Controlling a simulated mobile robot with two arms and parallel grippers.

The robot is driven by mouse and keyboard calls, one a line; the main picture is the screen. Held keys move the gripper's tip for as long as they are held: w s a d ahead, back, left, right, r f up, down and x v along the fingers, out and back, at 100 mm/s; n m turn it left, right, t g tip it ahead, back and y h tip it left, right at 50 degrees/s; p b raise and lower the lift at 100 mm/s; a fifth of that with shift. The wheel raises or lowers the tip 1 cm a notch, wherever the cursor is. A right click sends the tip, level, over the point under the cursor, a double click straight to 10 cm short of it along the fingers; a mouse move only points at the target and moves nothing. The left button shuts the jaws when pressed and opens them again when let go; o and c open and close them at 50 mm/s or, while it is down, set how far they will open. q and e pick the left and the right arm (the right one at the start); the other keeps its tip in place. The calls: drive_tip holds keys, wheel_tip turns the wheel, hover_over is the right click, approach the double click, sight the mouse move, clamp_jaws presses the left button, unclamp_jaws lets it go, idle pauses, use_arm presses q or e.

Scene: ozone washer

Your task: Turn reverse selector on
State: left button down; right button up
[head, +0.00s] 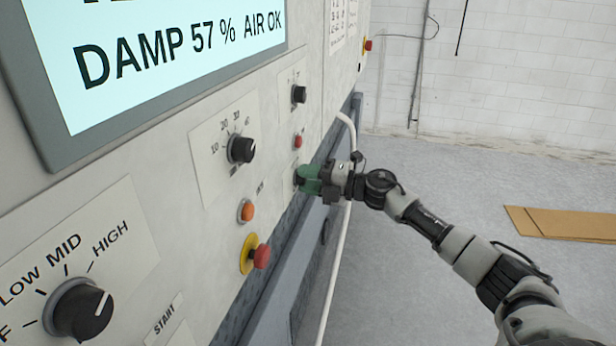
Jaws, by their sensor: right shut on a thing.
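My right gripper (308,179) has green fingers and reaches in from the right to the grey machine panel (180,185). It is shut on a small control low on the panel, below a small red button (298,142). The fingers hide most of that control, so its label and position cannot be read; I take it to be the reverse selector. My left gripper is not in view.
The panel carries a black knob marked LOW MID HIGH (82,309), a numbered knob (241,149), another black knob (299,94), an orange button (246,211) and a red emergency button (261,256). A display (170,55) sits above. A white pipe (335,270) runs below my wrist.

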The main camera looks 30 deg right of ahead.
idle(0.3)
drive_tip(key=o, duration=0.9)
drive_tip(key=shift+s+d+f+b, duration=0.2)
drive_tip(key=shift+s+d+b, duration=0.2)
drive_tip(key=shift+b+v, duration=2.5)
drive_tip(key=shift+v, duration=2.4)
drive_tip(key=shift+r, duration=0.15)
